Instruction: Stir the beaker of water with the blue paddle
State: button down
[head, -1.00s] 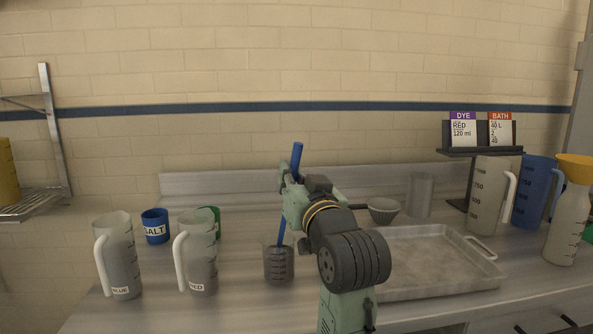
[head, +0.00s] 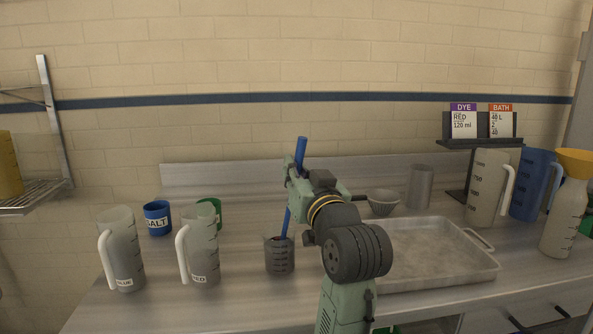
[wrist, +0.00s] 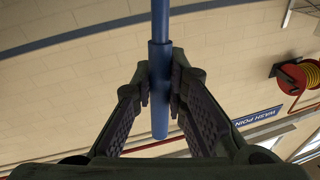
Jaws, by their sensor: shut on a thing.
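The blue paddle (head: 302,151) is a long rod, tilted slightly, with its lower end inside the beaker (head: 280,256). The beaker is clear grey with dark marks and stands on the metal bench. My gripper (head: 293,178) is shut on the paddle's upper part, above the beaker. In the wrist view, the paddle (wrist: 160,62) runs between the two fingers of my gripper (wrist: 160,85). The paddle's lower tip and the water are hard to make out.
Jugs labelled BLUE (head: 122,252) and RED (head: 200,250), a blue SALT cup (head: 157,220) and a green cup (head: 216,206) stand left of the beaker. A metal tray (head: 455,282), a bowl (head: 383,203) and a clear cylinder (head: 420,187) are to the right.

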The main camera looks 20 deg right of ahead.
aim_at(306, 135)
jog(key=shift+r, duration=0.1)
jog(key=r+p, duration=0.4)
jog(key=r, duration=0.1)
jog(key=s+d+r+p, duration=0.1)
jog(key=r+p, duration=0.1)
jog(key=shift+r, duration=0.3)
jog(key=shift+s+d+r+p, duration=0.15)
jog(key=shift+r+p, duration=0.15)
jog(key=shift+r, duration=0.7)
jog(key=shift+r, duration=2.5)
